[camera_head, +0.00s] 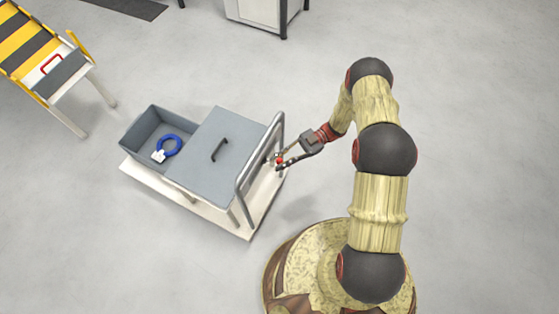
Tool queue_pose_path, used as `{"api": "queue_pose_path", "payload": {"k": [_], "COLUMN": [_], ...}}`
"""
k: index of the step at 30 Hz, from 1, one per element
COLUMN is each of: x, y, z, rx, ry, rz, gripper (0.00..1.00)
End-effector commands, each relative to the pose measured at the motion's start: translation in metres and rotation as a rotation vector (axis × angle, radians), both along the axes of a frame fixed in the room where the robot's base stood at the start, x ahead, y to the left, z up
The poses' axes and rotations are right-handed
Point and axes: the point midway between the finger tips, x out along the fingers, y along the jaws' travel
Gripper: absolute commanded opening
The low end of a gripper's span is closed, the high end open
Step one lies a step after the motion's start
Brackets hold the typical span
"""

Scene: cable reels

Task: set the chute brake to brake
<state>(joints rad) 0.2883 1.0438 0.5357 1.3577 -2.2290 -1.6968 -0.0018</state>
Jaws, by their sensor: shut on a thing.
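My gripper (279,161) is at the right end of a low white cart, beside its grey push bar. Its fingers are closed around a small red knob (279,160), which they partly hide. What the knob is fixed to, and any brake marking, is too small to make out. A yellow-and-black striped chute-like stand (22,42) with a red handle (52,64) is at the upper left, well away from my gripper.
The cart (232,226) carries an open grey bin (133,132) with a blue ring (170,146) inside, and a grey lidded box (205,165). The push bar (246,178) rises beside my gripper. A white cabinet (258,10) stands at the back. The floor on the right is clear.

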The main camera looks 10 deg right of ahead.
Motion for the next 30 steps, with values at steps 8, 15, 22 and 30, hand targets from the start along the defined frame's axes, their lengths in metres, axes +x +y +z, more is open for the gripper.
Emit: {"api": "queue_pose_path", "payload": {"k": [8, 15, 22, 30], "x": [0.000, 0.000, 0.003, 0.020], "y": [0.000, 0.000, -0.006, -0.049], "z": [0.000, 0.000, 0.000, -0.001], "rx": [0.001, 0.001, 0.001, -0.001], "ry": [-0.001, -0.001, -0.001, -0.003], "rz": [-0.001, -0.001, -0.002, -0.005], "gripper": [0.34, 0.38, 0.38, 0.38]}}
